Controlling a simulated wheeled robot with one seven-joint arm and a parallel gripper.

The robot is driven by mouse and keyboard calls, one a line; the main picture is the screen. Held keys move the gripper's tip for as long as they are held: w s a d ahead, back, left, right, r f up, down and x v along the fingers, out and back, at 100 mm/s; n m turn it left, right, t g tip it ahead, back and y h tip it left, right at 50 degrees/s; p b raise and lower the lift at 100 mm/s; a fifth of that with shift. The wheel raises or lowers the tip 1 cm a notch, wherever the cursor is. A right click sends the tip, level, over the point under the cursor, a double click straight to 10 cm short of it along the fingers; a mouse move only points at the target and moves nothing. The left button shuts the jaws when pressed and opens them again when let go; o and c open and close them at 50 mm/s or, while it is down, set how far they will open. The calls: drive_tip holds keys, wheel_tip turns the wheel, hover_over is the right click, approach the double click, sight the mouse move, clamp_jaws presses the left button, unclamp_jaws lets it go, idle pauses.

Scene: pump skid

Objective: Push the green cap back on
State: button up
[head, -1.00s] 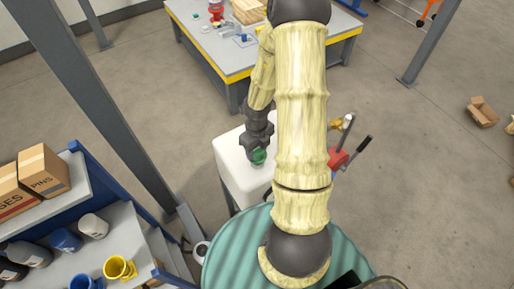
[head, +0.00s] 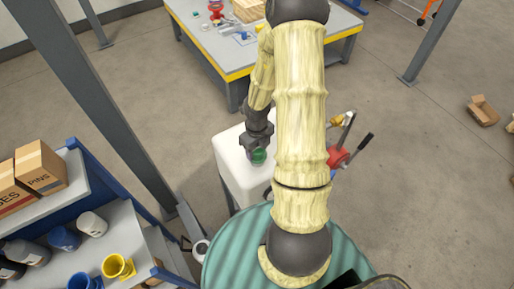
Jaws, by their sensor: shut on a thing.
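The green cap (head: 258,156) shows at the tip of my gripper (head: 257,150), over the top of a white tank (head: 233,165). My gripper is shut on the cap and points down. The cap is at or just above the tank's top face; I cannot tell whether it touches. Any opening or neck under the cap is hidden by the cap and the gripper. My arm covers the right part of the tank.
A red pump part with dark-gripped levers (head: 340,157) stands right of the tank, partly behind my arm. A blue shelf with bottles and yellow fittings (head: 118,267) is at lower left. A grey post (head: 110,110) rises left of the tank. A yellow-edged workbench (head: 225,50) stands behind.

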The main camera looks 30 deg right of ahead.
drive_tip(key=shift+f+b, duration=0.4)
drive_tip(key=shift+f, duration=0.15)
idle(0.4)
drive_tip(key=o, duration=1.3)
drive_tip(key=shift+w, duration=0.1)
drive_tip(key=shift+c, duration=0.2)
drive_tip(key=shift+r, duration=0.45)
wheel_tip(320, 180, up, 16)
drive_tip(key=p, duration=0.4)
drive_tip(key=shift+r, duration=0.25)
drive_tip(key=shift+f, duration=0.1)
